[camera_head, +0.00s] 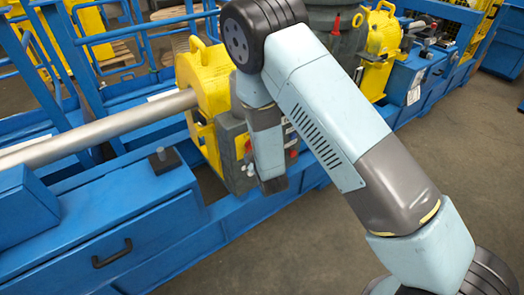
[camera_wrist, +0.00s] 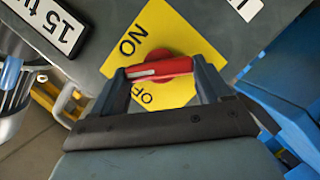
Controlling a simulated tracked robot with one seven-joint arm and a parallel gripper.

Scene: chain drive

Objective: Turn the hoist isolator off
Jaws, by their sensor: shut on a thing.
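The isolator is a red handle (camera_wrist: 172,67) with a white stripe on its left part, on a yellow plate (camera_wrist: 190,35) marked ON and OFF. ON is printed above the handle's left end and OFF below it. The handle lies almost level in the wrist view, its striped end pointing left between the two words. My gripper (camera_wrist: 161,70) is shut on the handle, one finger at each end. In the head view, my arm reaches down in front of the grey box (camera_head: 239,158) on the yellow hoist unit, and hides the handle and fingers.
A white "15 t" label (camera_wrist: 62,24) is on the grey housing. Blue frames and rails (camera_head: 120,230) surround the unit, with a steel shaft (camera_head: 110,128) at left. A second yellow unit (camera_head: 380,40) stands behind my arm. Open floor (camera_head: 455,130) is at right.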

